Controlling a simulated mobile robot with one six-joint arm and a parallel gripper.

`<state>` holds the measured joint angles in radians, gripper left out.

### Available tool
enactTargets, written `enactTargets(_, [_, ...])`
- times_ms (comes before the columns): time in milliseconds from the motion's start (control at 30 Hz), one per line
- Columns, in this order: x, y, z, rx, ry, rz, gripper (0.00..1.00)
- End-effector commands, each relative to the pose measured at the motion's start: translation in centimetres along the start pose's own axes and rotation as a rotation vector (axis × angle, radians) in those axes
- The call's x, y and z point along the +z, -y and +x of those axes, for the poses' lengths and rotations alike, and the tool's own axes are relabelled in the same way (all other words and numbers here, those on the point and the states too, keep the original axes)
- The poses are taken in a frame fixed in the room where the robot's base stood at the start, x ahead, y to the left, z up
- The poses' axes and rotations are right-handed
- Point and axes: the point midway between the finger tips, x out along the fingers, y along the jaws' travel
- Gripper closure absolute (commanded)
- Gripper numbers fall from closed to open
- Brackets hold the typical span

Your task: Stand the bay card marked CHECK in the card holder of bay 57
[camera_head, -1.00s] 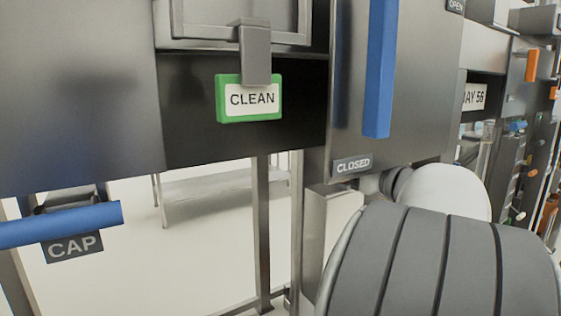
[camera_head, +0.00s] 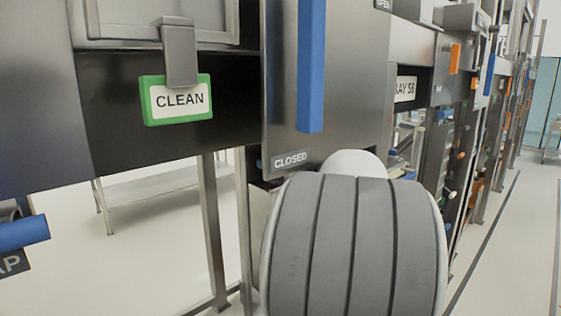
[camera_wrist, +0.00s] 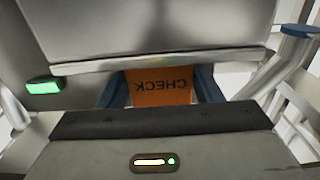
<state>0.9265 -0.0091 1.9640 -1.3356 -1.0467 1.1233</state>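The orange card marked CHECK (camera_wrist: 160,88) shows upside down in the wrist view. It sits between the two dark blue fingers of my gripper (camera_wrist: 162,78), which are closed against its sides. Its far edge is hidden behind a grey metal edge. In the head view my gripper and this card are hidden; a large rounded part of my arm fills the lower middle. A green-framed card marked CLEAN (camera_head: 178,101) hangs under a grey clip (camera_head: 179,55) on a dark panel. No bay 57 label or empty card holder can be made out.
A blue bar handle (camera_head: 311,65) stands on a metal door panel, above a CLOSED label (camera_head: 291,159). A BAY 56 label (camera_head: 405,89) is farther right. Open floor (camera_head: 515,240) lies at the right. A green block (camera_wrist: 43,87) shows in the wrist view.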

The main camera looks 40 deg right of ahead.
Motion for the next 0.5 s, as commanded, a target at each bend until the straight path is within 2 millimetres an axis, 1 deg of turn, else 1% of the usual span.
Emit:
enactTargets(33, [-0.04,0.01,0.00,0.000,0.000,0.000,0.37])
enactTargets(200, [-0.05,0.03,0.01,-0.001,0.000,0.000,0.23])
enactTargets(433, [-0.11,0.05,0.02,-0.001,0.000,0.000,0.22])
enactTargets(500, [-0.43,0.07,0.02,-0.001,-0.001,-0.001,0.22])
